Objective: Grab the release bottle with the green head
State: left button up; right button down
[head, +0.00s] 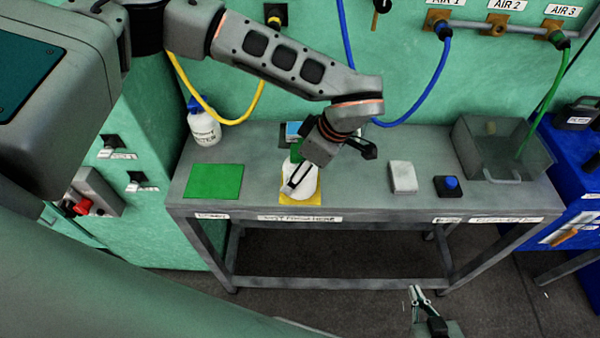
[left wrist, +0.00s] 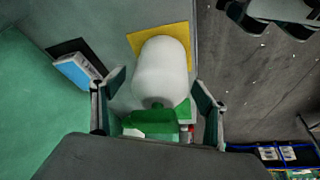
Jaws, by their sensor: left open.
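The release bottle with the green head (head: 300,182) stands on a yellow mat on the grey table. It has a white body and also shows in the left wrist view (left wrist: 160,68). Its green head (head: 296,151) is partly hidden by my arm in the head view. My left gripper (head: 328,170) is open around the bottle. In the left wrist view its fingers (left wrist: 160,80) are on either side of the white body, with gaps visible. My right gripper (head: 416,296) is low in front of the table, away from the bottle; its finger opening is unclear.
A green mat (head: 213,181) lies left of the bottle, with a blue-capped white bottle (head: 203,125) behind it. A pale block (head: 402,177), a blue button box (head: 448,186) and a metal basin (head: 490,155) are to the right. Yellow and blue hoses hang behind.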

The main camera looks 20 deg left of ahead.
pick_arm(q)
jog(key=shift+f, duration=0.15)
jog(key=c, duration=1.5)
jog(key=shift+c, duration=0.8)
